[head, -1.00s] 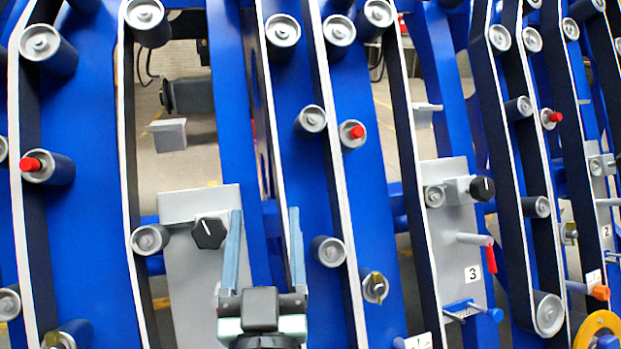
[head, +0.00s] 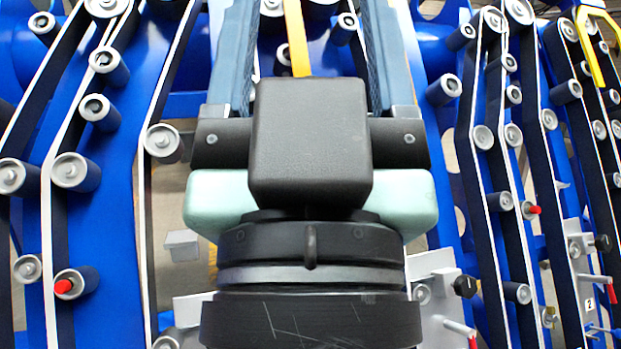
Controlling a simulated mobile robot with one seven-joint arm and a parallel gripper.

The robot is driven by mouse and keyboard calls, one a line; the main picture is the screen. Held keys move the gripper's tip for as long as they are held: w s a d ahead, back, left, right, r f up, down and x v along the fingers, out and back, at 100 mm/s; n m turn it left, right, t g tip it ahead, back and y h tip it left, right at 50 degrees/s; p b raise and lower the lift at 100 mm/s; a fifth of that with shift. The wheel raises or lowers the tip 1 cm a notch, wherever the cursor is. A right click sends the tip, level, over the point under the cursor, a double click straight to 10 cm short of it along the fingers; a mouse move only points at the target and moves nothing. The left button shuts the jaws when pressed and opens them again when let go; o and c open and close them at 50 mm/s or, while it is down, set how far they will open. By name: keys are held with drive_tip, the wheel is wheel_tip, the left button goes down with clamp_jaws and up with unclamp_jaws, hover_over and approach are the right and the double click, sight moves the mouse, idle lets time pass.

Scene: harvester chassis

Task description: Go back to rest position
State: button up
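My gripper (head: 310,30) is large in the middle of the head view, close to the camera and pointing up. Its two blue-grey fingers stand wide apart, and their tips run to or past the top edge. I see nothing held between them; a yellow bar (head: 297,38) and grey rollers show in the gap, seemingly behind. My gripper body and wrist hide the middle of the chassis.
The blue chassis (head: 105,225) with dark belts and grey rollers fills the background. A red-tipped roller (head: 72,285) is at lower left. A black knob (head: 465,286) is right of my wrist. A yellow curved bar (head: 590,50) is at upper right.

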wheel_tip(320, 180, up, 24)
drive_tip(key=p, duration=2.1)
drive_tip(key=shift+p, duration=0.4)
drive_tip(key=shift+r, duration=0.1)
drive_tip(key=shift+c, duration=0.3)
